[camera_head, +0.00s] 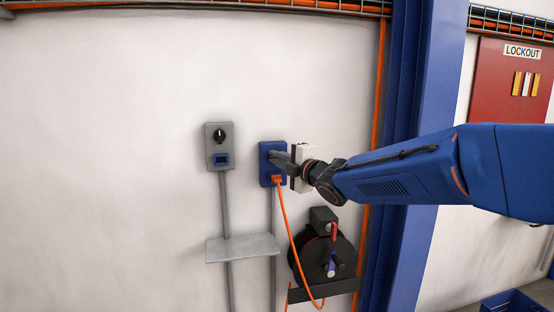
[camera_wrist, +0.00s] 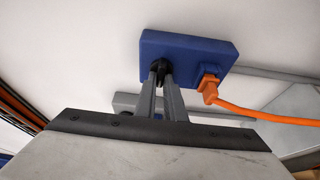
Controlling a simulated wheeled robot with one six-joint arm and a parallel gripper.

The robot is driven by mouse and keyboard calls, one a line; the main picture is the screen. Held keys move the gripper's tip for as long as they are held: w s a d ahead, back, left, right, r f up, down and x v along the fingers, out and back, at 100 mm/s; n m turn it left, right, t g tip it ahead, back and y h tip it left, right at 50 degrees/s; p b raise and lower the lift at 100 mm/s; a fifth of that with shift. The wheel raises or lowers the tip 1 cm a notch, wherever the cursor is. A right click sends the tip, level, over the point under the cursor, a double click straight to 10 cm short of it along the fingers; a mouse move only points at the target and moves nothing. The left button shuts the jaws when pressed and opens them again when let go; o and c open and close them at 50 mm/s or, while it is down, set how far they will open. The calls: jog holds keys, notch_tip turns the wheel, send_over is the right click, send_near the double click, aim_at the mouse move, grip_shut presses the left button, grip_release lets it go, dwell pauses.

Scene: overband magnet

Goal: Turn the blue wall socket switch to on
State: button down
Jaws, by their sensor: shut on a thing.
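The blue wall socket (camera_head: 265,163) is mounted on the white wall. An orange plug (camera_head: 277,180) with an orange cable sits in its lower part. In the wrist view the blue socket (camera_wrist: 203,51) shows a black switch knob (camera_wrist: 160,67) beside the orange plug (camera_wrist: 209,88). My gripper (camera_head: 273,155) reaches the socket from the right. In the wrist view my gripper's fingertips (camera_wrist: 161,77) are shut on the black knob. The knob is partly hidden by the fingers, so I cannot tell which way it points.
A grey switch box (camera_head: 218,147) with a black knob hangs to the left, above a small grey shelf (camera_head: 243,248). A black cable reel (camera_head: 312,262) is below my arm. A blue column (camera_head: 405,80) and a red lockout board (camera_head: 512,85) stand to the right.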

jog(key=shift+f, duration=0.1)
dwell(0.4)
jog(key=c, duration=1.8)
grip_release()
jog(key=shift+c, duration=0.2)
jog(key=v, duration=1.7)
jog(key=shift+s, duration=0.25)
